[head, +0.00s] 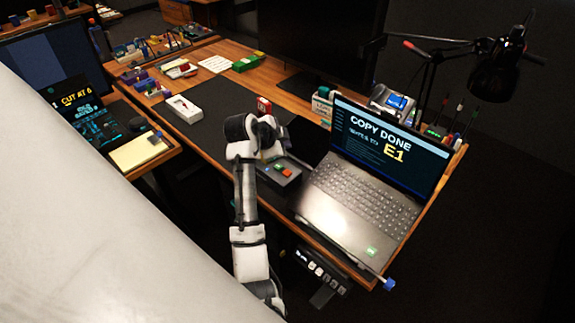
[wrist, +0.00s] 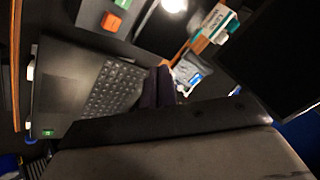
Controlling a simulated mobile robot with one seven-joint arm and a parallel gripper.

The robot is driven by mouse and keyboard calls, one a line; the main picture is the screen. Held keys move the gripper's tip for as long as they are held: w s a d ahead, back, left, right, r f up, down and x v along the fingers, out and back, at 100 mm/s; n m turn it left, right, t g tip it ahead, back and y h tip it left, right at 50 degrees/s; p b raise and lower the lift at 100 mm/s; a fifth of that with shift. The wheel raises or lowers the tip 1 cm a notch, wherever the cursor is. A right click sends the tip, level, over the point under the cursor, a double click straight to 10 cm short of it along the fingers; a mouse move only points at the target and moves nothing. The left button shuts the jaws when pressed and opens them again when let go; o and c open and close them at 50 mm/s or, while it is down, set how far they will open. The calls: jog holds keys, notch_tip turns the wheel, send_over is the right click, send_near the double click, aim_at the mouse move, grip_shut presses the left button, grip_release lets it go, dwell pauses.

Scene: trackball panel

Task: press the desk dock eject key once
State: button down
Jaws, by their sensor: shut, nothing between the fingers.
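A dark grey box (head: 277,178) with an orange-red key (head: 281,169) and a green key beside it sits on the desk, left of the open laptop. It looks like the desk dock, but I read no label on it. In the wrist view the box (wrist: 92,18) is at the top, with its orange key (wrist: 111,22) clear to see. My gripper (wrist: 158,72) is shut and empty, in front of the laptop keyboard in the wrist view and apart from the orange key. In the head view my arm's wrist stands just behind and left of the box; the fingertips are hidden.
The laptop (head: 352,205) shows "COPY DONE" and "E1". Behind it are a grey device with a blue screen (head: 397,102), a labelled white-green container (head: 322,107) and a black lamp (head: 497,72). A white tray (head: 183,108) lies left on the dark mat (head: 220,98), which has bare room.

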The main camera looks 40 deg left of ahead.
aim_at(284, 174)
jog(key=shift+f+b, duration=2.55)
jog(key=shift+f, duration=1.8)
jog(key=shift+f+b, duration=0.4)
jog(key=shift+f, duration=0.05)
jog(key=shift+f+b, duration=0.35)
jog(key=shift+f, duration=0.1)
jog(key=shift+r, duration=0.1)
jog(key=shift+r+p, duration=0.45)
jog(key=shift+r, duration=0.35)
jog(key=shift+r+p, duration=1.45)
jog(key=shift+r, duration=1.05)
